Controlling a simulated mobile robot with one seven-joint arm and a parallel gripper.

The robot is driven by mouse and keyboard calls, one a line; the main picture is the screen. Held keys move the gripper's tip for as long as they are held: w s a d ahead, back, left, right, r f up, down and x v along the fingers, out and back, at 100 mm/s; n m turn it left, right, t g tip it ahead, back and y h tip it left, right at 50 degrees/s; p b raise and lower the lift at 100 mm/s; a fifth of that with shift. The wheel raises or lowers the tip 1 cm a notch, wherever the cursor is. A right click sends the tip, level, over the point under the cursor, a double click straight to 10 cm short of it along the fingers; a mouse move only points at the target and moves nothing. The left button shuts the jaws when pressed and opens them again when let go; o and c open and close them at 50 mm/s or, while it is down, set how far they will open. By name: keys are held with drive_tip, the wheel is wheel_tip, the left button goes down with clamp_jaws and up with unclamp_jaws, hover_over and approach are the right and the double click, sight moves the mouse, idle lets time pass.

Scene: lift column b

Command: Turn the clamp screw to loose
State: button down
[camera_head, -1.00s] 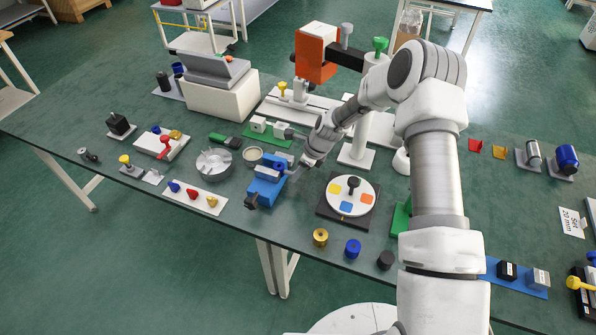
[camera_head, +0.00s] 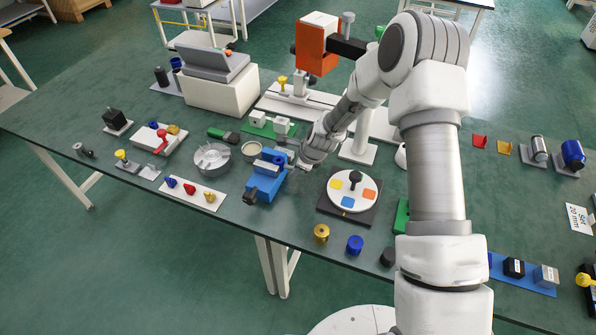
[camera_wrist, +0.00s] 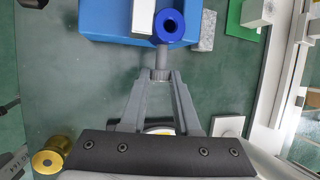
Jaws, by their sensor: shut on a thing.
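The blue clamp (camera_head: 265,180) stands on the green bench, left of the round dial plate, with a dark part at its near end. In the wrist view part of its blue body (camera_wrist: 105,20) shows at the top. A blue round part with a hole (camera_wrist: 169,26) sits at its edge, with a short grey rod (camera_wrist: 161,58) running from it towards me. I take these for the clamp screw and its handle. My gripper (camera_wrist: 160,76) is shut on the rod's near end. In the head view my gripper (camera_head: 291,166) is at the clamp's right side, its fingertips small and partly hidden.
The dial plate (camera_head: 350,190) stands close to the right of my gripper. A round grey dish (camera_head: 212,158) and a green block with white parts (camera_head: 270,125) are near the clamp. A brass knob (camera_head: 321,233) and a blue knob (camera_head: 355,245) stand in front.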

drive_tip(key=t+b, duration=0.1)
drive_tip(key=b, duration=0.2)
drive_tip(key=f+t+b, duration=0.1)
drive_tip(key=t+b, duration=0.1)
drive_tip(key=b, duration=0.1)
drive_tip(key=n+t+h+b, duration=0.1)
drive_tip(key=b, duration=0.2)
drive_tip(key=shift+s+a+f+b, duration=0.2)
drive_tip(key=shift+s+b, duration=0.15)
drive_tip(key=shift+s, duration=0.05)
drive_tip(key=t+b, duration=0.2)
drive_tip(key=b, duration=0.3)
drive_tip(key=n+t+b, duration=0.1)
drive_tip(key=t+b, duration=0.1)
drive_tip(key=b, duration=0.4)
drive_tip(key=f+t+h+b, duration=0.1)
drive_tip(key=t+b, duration=0.1)
drive_tip(key=b, duration=0.4)
drive_tip(key=shift+s+a+n, duration=0.1)
drive_tip(key=shift+s+n, duration=0.2)
drive_tip(key=t+b, duration=0.2)
drive_tip(key=b, duration=0.2)
drive_tip(key=shift+n, duration=0.4)
drive_tip(key=shift+n+t+b, duration=0.5)
drive_tip(key=shift+t+b, duration=0.1)
drive_tip(key=shift+t, duration=0.8)
drive_tip(key=c, duration=0.6)
unclamp_jaws()
drive_tip(key=shift+s, duration=0.1)
